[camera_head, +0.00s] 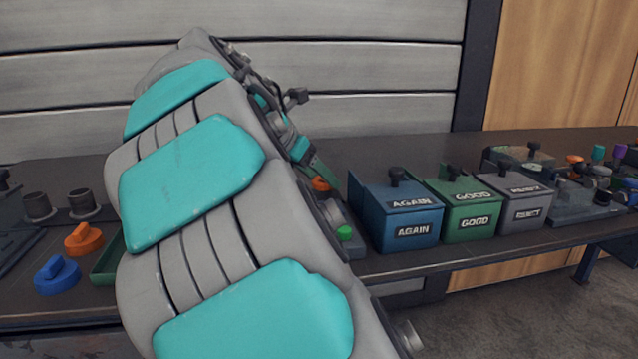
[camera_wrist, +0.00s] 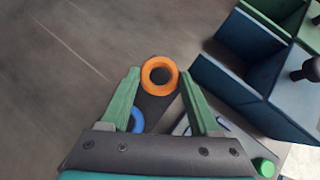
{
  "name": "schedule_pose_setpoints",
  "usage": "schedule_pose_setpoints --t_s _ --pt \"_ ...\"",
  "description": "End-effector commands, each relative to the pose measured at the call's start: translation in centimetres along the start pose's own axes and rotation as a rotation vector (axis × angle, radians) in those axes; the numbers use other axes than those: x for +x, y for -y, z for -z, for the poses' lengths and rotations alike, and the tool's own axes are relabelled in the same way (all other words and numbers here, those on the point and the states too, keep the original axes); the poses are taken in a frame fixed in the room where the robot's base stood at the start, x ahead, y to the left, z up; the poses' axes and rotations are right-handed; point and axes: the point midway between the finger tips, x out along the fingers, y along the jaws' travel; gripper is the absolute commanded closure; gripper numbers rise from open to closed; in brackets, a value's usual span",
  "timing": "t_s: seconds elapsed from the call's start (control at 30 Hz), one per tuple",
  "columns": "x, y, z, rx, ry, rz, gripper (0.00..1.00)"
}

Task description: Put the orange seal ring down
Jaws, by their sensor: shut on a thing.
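The orange seal ring (camera_wrist: 146,77) is between the tips of my gripper's green fingers (camera_wrist: 159,75) in the wrist view. My gripper is shut on it, with the ring's open hole facing the camera. In the head view, a small orange patch of the ring (camera_head: 320,184) shows by my green gripper finger (camera_head: 323,172), left of the blue AGAIN box. My arm hides much of the bench there. A blue ring (camera_wrist: 138,121) shows below, partly behind the left finger in the wrist view.
Orange (camera_head: 84,240) and blue (camera_head: 57,275) parts stand at the left.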

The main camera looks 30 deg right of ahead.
Motion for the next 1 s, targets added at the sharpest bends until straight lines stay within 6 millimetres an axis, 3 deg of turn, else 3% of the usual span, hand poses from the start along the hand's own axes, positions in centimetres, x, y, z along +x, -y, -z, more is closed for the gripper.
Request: schedule_pose_setpoints --t_s 0.1,0.5,0.53,0.77,1.0 --pt "1.02 0.24 0.99 0.001 -0.003 0.006 0.9" --pt "1.31 0.09 1.28 0.002 -0.001 0.002 0.9" --pt "1.34 0.07 1.29 0.002 -0.001 0.001 0.35" --pt "1.35 0.09 1.29 0.002 -0.001 0.002 0.1" --pt "1.35 0.09 1.29 0.002 -0.001 0.002 0.08"
